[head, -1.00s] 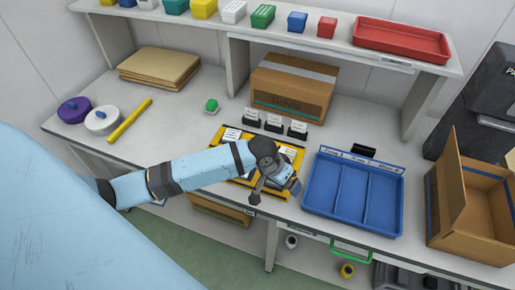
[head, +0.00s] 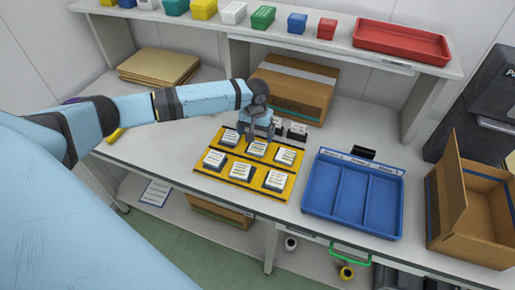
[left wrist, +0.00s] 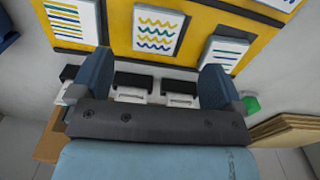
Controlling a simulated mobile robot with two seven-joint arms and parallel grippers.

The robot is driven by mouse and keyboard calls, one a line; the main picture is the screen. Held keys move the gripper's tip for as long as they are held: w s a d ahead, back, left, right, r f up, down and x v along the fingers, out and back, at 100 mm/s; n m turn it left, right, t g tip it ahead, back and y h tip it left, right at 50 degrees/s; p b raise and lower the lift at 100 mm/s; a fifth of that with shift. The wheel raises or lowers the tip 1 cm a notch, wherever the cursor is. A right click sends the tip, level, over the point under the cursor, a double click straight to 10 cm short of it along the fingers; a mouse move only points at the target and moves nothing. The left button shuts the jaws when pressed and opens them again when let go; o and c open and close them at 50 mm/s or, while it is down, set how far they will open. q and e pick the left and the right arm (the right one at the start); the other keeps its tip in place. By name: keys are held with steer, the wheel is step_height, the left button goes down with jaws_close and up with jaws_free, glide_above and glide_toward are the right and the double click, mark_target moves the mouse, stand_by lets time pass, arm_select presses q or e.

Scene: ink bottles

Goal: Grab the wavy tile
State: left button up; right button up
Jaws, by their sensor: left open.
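The wavy tile (left wrist: 157,30) is a white tile with yellow and teal wavy lines. It lies in the middle of the back row on the yellow board, and in the head view it is the back middle tile (head: 257,149). My left gripper (left wrist: 157,76) is open and empty, its two blue fingers wide apart. In the head view the left gripper (head: 254,129) is at the back edge of the board, just behind the wavy tile. In the wrist view the tile is beyond the fingers, not between them. My right gripper is not in view.
Several other tiles sit on the yellow board (head: 206,173). Small black-and-white card holders (head: 297,131) stand close behind it, partly hidden by my gripper. A cardboard box (head: 291,90) is behind them. A blue divided tray (head: 309,199) and an open carton (head: 471,205) are to the right.

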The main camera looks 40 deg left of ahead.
mark_target(258, 147)
arm_select(q)
steer(key=shift+w+d+f+p, duration=0.1)
steer(key=shift+f+p, duration=0.1)
steer(key=shift+f, duration=1.5)
steer(key=shift+w+d+f+p, duration=0.1)
steer(key=shift+f+p, duration=0.1)
steer(key=shift+f, duration=1.5)
steer(key=c, duration=1.1)
steer(key=shift+o, duration=0.2)
steer(key=shift+r, duration=0.15)
